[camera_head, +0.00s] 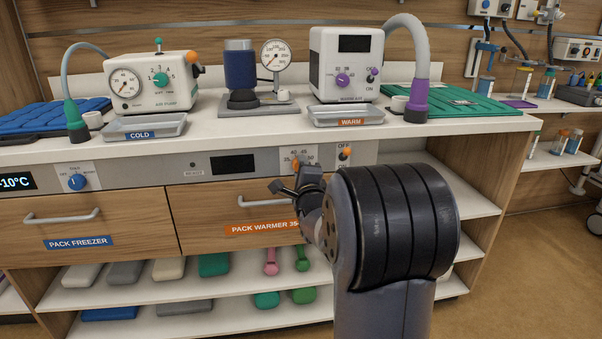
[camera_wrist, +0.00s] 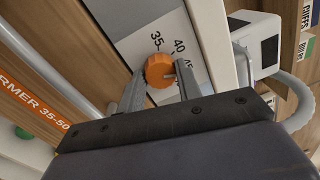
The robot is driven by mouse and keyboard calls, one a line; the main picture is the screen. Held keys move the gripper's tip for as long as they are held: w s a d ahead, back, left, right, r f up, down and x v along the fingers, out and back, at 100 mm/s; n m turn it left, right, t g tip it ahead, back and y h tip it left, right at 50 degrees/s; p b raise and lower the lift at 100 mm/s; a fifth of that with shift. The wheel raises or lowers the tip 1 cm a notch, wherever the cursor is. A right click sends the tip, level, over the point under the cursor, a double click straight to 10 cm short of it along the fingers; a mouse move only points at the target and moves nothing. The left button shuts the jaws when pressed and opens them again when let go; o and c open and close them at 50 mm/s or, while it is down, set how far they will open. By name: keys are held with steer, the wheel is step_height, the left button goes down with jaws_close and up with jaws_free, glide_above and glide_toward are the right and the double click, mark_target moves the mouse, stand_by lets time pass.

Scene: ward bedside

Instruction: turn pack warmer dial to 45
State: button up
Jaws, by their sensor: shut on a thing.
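The pack warmer dial is a small orange knob (camera_wrist: 160,70) on a white panel printed with 35, 40 and 45. In the head view only part of the dial (camera_head: 297,162) shows above my gripper (camera_head: 290,187). In the wrist view the two fingers of my gripper (camera_wrist: 161,82) stand on either side of the knob and are shut on it. I cannot tell which number the dial points at. The drawer labelled pack warmer (camera_head: 225,212) is closed below the panel.
An orange switch (camera_head: 346,153) marked OFF sits right of the dial. A dark display (camera_head: 233,165) is to its left. A warm tray (camera_head: 345,114) and a white device (camera_head: 345,64) stand on the counter above.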

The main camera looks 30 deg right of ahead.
stand_by(0.5)
steer(key=o, duration=1)
steer(key=shift+s, duration=0.1)
steer(key=p+v, duration=0.1)
steer(key=v, duration=0.9)
steer(key=shift+s+a+f, duration=0.1)
steer(key=shift+s, duration=0.2)
